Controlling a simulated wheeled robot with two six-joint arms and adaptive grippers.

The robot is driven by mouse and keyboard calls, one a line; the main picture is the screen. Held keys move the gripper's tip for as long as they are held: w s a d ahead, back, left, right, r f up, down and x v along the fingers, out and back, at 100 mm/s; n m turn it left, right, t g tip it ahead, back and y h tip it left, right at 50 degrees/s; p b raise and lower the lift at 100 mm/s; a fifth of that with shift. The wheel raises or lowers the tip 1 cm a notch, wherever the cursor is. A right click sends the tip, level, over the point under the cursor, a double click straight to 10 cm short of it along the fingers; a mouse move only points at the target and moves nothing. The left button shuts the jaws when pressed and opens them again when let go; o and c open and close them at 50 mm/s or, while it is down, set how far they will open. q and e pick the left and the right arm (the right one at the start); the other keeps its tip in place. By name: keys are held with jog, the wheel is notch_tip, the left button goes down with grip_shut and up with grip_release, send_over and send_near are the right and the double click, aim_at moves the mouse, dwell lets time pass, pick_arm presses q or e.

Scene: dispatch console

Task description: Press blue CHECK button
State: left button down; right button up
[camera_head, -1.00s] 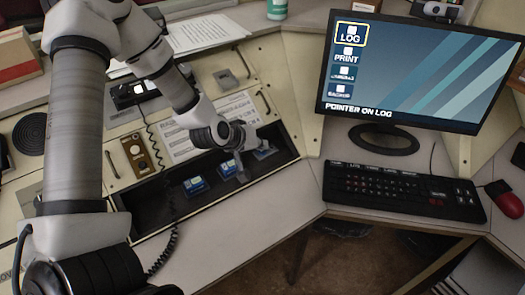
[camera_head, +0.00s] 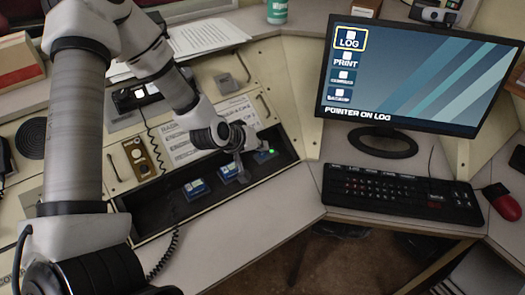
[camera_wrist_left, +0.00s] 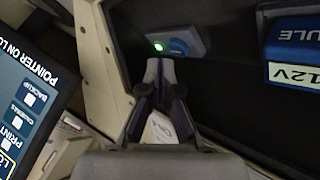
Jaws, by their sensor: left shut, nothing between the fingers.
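A blue button unit (camera_head: 265,155) with a lit green spot sits at the right end of the dark recess in the console. It also shows in the left wrist view (camera_wrist_left: 188,43), just beyond my fingertips. I cannot read a CHECK label on it. My left gripper (camera_head: 242,175) is shut and empty, pointing down into the recess just left of this unit in the head view. In the left wrist view its fingertips (camera_wrist_left: 160,68) are close to the unit; I cannot tell whether they touch it. My right gripper is out of view.
Two more blue units, a middle one (camera_head: 227,172) and a left one (camera_head: 196,189), sit in the recess. A blue module marked 12V (camera_wrist_left: 293,50) is in the left wrist view. The monitor (camera_head: 410,75) reads POINTER ON LOG. A keyboard (camera_head: 400,195) and red mouse (camera_head: 503,202) lie right.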

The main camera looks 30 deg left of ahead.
aim_at(261, 155)
pick_arm(q)
jog(key=shift+r, duration=0.1)
notch_tip(261, 155, up, 5)
jog(key=p, duration=0.4)
dwell(1.1)
